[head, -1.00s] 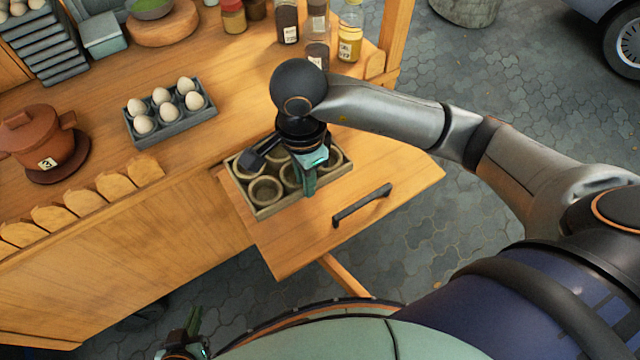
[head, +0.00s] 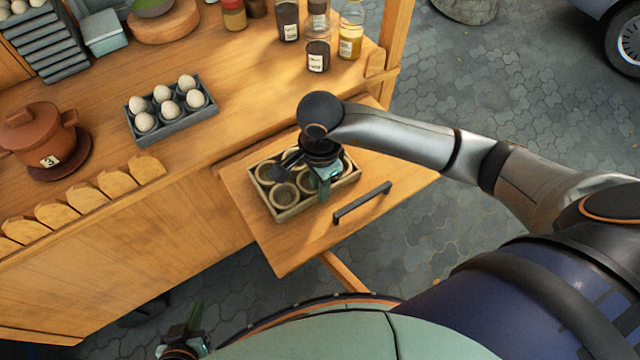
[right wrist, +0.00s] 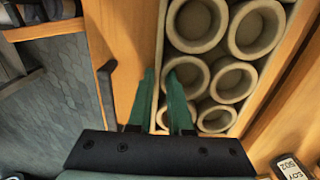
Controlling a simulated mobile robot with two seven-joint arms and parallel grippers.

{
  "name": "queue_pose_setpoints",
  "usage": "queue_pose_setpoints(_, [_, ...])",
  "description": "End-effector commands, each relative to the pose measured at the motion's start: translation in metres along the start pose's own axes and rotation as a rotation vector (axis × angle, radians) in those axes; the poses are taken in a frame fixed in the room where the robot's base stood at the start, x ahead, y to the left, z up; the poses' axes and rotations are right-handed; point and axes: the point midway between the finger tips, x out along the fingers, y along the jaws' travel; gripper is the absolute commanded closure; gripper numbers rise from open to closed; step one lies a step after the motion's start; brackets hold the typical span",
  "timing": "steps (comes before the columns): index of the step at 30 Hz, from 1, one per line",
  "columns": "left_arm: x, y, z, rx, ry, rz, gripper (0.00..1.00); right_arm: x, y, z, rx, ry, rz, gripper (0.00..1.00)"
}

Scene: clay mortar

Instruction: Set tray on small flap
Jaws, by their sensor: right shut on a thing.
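The tray (head: 310,207) is a wooden box with several round cups. It lies over the small flap (head: 285,245) and looks flat on it, beside the counter edge. Whether its whole underside touches cannot be told. My right gripper (head: 323,188) is shut on the tray's handle-side wall. In the right wrist view my right gripper (right wrist: 162,105) has one green finger inside the tray and one outside its wall (right wrist: 157,85). My left gripper (head: 195,318) is low at the left, away from the tray; its finger gap is unclear.
A dark handle (head: 362,202) stands on the flap, right of the tray. On the counter (head: 230,130) are an egg tray (head: 175,126), a clay pot (head: 38,140) and several jars (head: 318,55). Bare flap lies in front of the tray.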

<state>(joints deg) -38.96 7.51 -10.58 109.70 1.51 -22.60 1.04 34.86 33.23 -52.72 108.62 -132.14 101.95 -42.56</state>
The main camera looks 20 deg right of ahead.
Motion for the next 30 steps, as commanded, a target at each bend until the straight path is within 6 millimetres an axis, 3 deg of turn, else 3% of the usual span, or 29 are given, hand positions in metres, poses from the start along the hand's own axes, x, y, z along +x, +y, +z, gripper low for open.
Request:
queue_pose_setpoints(1, [0.001,0.000,0.001,0.000,0.000,0.000,1.00,0.001,0.000,0.000,0.000,0.000,0.000,0.79])
queue_pose_setpoints(8, [0.001,0.000,0.000,0.000,0.001,0.000,1.00,0.000,0.000,0.000,0.000,0.000,0.000,0.53])
queue_pose_setpoints(19, [-0.002,0.000,-0.003,0.000,0.002,0.000,1.00,-0.006,-0.001,0.000,0.000,0.000,-0.002,0.52])
queue_pose_setpoints(23, [0.000,0.000,-0.002,0.000,0.002,0.000,1.00,-0.027,-0.002,-0.001,-0.001,0.001,-0.007,0.52])
queue_pose_setpoints(30, [0.002,-0.001,0.001,0.000,0.002,-0.001,1.00,-0.080,-0.001,0.000,-0.002,0.001,-0.006,0.52])
